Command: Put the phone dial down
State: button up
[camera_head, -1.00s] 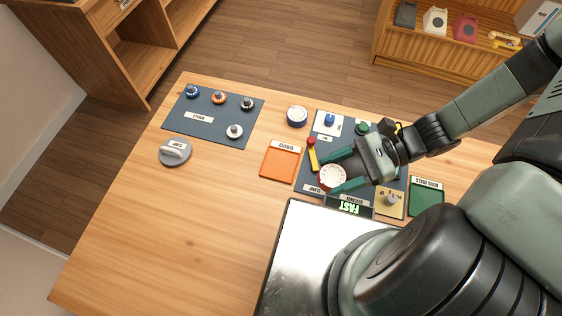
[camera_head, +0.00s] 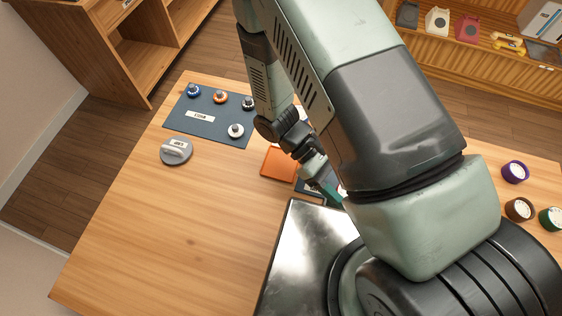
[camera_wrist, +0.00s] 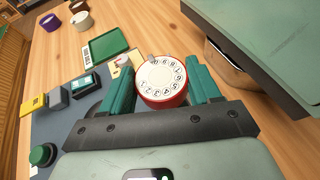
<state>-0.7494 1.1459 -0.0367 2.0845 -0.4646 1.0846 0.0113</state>
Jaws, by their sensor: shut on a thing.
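A red phone dial with a white numbered face (camera_wrist: 162,80) sits between the teal fingers of my gripper (camera_wrist: 162,66) in the wrist view. Both fingers close on its sides. A green tray (camera_wrist: 106,43) lies beyond the dial to the upper left in the wrist view. An orange tray (camera_head: 279,163) is partly visible left of my gripper in the head view.
A blue mat (camera_head: 212,115) with several knobs and a grey disc with a handle (camera_head: 176,151) are at the left. Purple (camera_head: 515,172), brown (camera_head: 519,209) and green (camera_head: 551,218) dials stand at the right. A green button (camera_wrist: 42,155) is at lower left. The left front table is bare.

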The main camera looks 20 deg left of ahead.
jog(key=w+a+r+n+t, duration=0.2)
jog(key=w+a+n+t, duration=0.2)
jog(key=a+n+t, duration=0.45)
notch_tip(320, 180, up, 2)
jog(key=n+t+y, duration=0.5)
jog(key=n+t, duration=0.2)
jog(key=t, duration=0.1)
send_over(278, 167)
notch_tip(278, 167, down, 9)
jog(key=shift+w+f, duration=0.1)
jog(key=shift+f, duration=0.1)
jog(key=o, duration=1.2)
jog(key=shift+o, duration=0.2)
jog(key=shift+r, duration=0.2)
jog(key=v, duration=1.2)
jog(key=shift+r, duration=0.1)
